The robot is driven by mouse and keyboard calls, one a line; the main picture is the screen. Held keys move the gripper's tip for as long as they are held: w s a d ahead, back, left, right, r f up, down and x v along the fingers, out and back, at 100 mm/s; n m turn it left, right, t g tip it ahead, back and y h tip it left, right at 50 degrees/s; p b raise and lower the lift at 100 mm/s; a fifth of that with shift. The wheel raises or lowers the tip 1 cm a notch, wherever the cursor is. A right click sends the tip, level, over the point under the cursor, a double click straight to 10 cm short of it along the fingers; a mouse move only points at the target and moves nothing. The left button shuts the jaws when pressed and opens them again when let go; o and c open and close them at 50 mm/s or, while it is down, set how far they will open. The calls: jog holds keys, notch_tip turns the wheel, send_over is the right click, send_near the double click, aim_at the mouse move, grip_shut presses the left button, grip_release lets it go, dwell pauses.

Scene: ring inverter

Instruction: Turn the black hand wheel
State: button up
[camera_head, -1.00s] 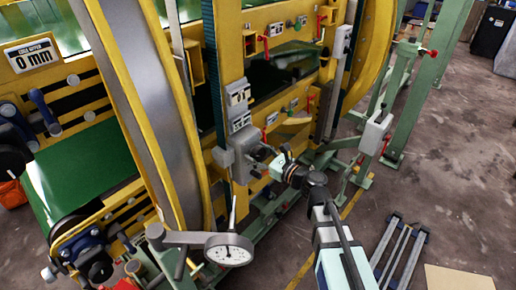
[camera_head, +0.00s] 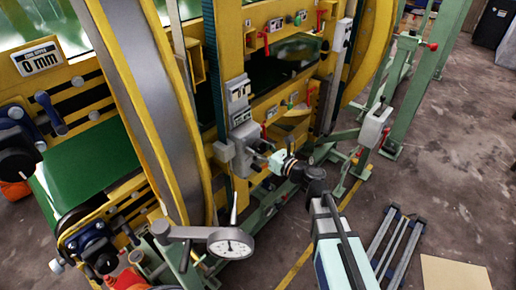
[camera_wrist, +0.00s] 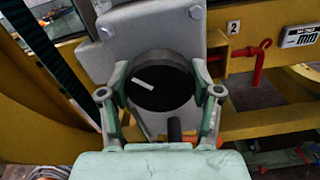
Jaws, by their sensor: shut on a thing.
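The black hand wheel (camera_wrist: 160,80) shows in the wrist view as a round dark disc with a short white mark, facing my camera. It sits on a grey housing (camera_wrist: 120,45). My gripper (camera_wrist: 160,92) has one finger on each side of the wheel and is shut on its rim. A dark peg (camera_wrist: 174,131) shows just below the wheel, between the fingers. In the head view, my gripper (camera_head: 258,160) reaches the grey housing (camera_head: 240,145) on the yellow machine. The wheel is hard to make out there.
Red levers (camera_wrist: 255,60) and a small display (camera_wrist: 300,37) are right of the wheel. Green posts (camera_head: 415,85) stand at the right. The floor (camera_head: 450,190) there has free room.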

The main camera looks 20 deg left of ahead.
jog(key=o, duration=1.1)
jog(key=shift+w+a, duration=0.1)
jog(key=shift+o, duration=0.2)
jog(key=v, duration=1.2)
